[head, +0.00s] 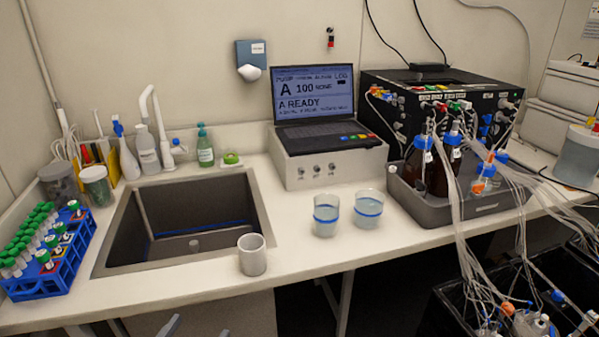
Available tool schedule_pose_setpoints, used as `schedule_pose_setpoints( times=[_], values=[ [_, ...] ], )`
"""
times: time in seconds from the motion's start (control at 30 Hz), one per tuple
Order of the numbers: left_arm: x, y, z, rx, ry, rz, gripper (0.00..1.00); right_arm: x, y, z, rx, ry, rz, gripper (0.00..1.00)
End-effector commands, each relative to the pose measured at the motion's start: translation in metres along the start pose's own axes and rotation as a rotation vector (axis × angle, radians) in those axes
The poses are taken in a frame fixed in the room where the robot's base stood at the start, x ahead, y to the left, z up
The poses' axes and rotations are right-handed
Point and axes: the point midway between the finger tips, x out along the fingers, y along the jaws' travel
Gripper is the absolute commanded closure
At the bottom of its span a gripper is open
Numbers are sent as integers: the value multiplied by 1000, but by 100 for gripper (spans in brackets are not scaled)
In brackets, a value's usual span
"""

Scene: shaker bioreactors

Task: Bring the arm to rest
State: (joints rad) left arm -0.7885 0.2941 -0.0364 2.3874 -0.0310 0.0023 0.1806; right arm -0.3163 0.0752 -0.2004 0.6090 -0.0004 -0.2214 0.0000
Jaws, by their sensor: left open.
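My left gripper (146,326) shows only as two grey fingertips at the bottom edge of the head view. They stand apart, with nothing visible between them. They are in front of the counter's front edge, below the sink (262,213). The rest of the left arm is out of the picture. My right gripper is not in the picture.
A grey cup (252,256) stands near the counter's front edge. Two blue-banded beakers (326,215) (368,208) stand right of it. A blue tube rack (62,272) is at left. A bottle tray (452,212) and loose tubing (462,245) fill the right.

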Motion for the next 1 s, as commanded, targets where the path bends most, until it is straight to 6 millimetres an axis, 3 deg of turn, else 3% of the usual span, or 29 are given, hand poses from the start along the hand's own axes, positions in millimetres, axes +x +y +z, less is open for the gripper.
schedule_pose_setpoints(
  times=[0.1,0.37,0.57,0.77,0.87,1.0],
  values=[
    [1,-3,13,0,-22,-7,22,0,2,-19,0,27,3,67],
    [3,-11,60,-3,-105,-29,22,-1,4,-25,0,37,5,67],
    [2,-21,120,-4,-212,-55,22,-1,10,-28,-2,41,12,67],
    [-11,-30,210,-11,-377,-87,22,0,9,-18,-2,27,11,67],
    [-27,-33,276,-15,-507,-105,22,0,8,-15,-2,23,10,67],
    [-68,-30,375,-24,-719,-121,22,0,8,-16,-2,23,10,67]
  ],
)
